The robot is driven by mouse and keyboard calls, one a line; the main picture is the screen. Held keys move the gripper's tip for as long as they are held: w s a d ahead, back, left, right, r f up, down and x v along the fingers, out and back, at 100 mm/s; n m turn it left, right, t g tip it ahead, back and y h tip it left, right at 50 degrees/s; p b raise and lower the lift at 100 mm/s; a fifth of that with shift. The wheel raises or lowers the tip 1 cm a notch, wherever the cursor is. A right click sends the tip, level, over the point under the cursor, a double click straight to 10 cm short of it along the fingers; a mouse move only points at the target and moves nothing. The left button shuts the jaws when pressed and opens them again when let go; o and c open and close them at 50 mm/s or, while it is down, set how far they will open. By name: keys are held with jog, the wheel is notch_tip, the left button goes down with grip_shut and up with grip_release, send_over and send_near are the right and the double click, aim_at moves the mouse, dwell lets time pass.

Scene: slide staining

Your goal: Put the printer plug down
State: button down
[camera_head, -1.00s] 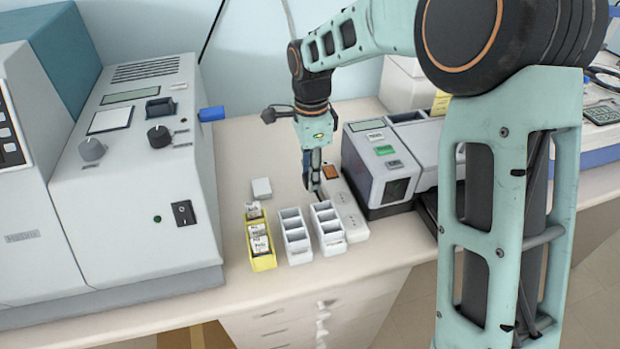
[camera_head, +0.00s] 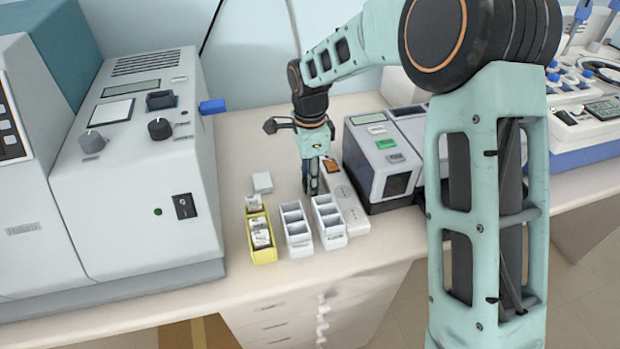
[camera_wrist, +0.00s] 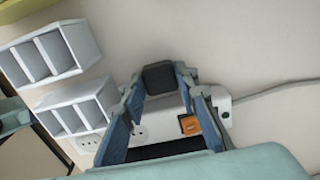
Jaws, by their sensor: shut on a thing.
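My gripper (camera_head: 312,188) points down just left of the white power strip (camera_head: 347,203), behind the white slide racks. In the wrist view, my gripper (camera_wrist: 160,84) is shut on a dark, blocky plug (camera_wrist: 160,77), held between its fingertips. The plug cannot be made out in the head view. The power strip (camera_wrist: 218,100) lies behind the fingers in the wrist view, with an orange switch (camera_wrist: 189,124) and some sockets showing. I cannot tell whether the plug touches the table.
White racks (camera_head: 296,232) (camera_head: 329,222) and a yellow slide rack (camera_head: 261,240) stand near the table's front edge. A small white block (camera_head: 262,183) lies behind them. A grey printer-like machine (camera_head: 380,165) is close on the right; a large machine (camera_head: 140,170) stands left.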

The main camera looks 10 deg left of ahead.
jog(key=shift+f, duration=0.3)
jog(key=c, duration=1.5)
grip_release()
jog(key=shift+r, duration=0.2)
jog(key=shift+r, duration=0.3)
notch_tip(320, 180, up, 12)
jog(key=shift+r+p, duration=0.2)
jog(key=shift+p, duration=0.15)
